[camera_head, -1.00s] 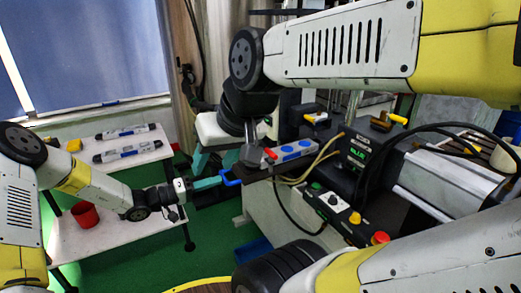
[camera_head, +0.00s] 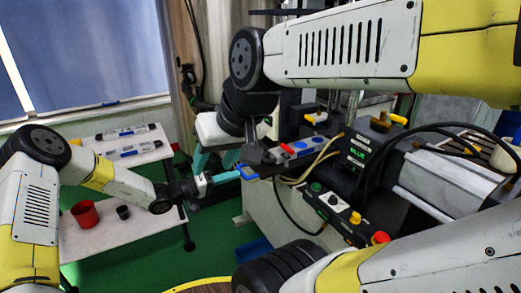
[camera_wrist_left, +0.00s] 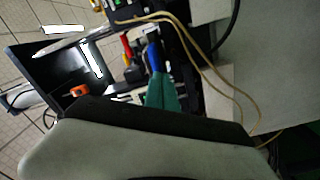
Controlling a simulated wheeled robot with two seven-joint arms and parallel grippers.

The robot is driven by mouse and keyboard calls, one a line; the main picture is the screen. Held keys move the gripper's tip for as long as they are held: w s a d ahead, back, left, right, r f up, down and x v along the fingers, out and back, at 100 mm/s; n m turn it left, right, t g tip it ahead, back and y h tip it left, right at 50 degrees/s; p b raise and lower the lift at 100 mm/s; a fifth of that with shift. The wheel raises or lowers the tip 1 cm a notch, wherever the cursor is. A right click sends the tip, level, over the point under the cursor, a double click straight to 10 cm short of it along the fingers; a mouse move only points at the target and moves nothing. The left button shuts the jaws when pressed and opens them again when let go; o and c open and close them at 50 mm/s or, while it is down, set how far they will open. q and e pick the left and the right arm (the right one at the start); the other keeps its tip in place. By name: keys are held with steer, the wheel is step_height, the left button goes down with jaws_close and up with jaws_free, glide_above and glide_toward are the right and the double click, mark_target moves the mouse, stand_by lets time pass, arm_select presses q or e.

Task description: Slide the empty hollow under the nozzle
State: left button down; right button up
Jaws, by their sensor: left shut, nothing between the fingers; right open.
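The mould bar (camera_head: 295,149), pale with a red end and blue round patches, lies on a dark slide at the machine's near left side. Which hollow is empty is too small to tell. My left gripper (camera_head: 248,173) is shut and empty, its blue tip close to the slide's left end. Whether it touches is unclear. Its teal finger with the blue tip (camera_wrist_left: 155,62) also shows in the left wrist view. My right gripper (camera_head: 216,160) hangs left of the slide with its teal fingers apart and nothing between them. I cannot make out the nozzle clearly.
A control box with coloured buttons (camera_head: 335,205) stands right of the slide, with cables around it. A white side table (camera_head: 95,232) at the left holds a red cup (camera_head: 85,214) and a small dark cup (camera_head: 123,212). The green floor between is mostly clear.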

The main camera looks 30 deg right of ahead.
mark_target(253, 169)
arm_select(q)
steer(key=shift+w+d, duration=0.2)
steer(key=shift+d, duration=6.65)
steer(key=shift+w+d, duration=0.1)
steer(key=shift+d, duration=0.8)
steer(key=shift+a, duration=0.1)
steer(key=shift+a, duration=3.45)
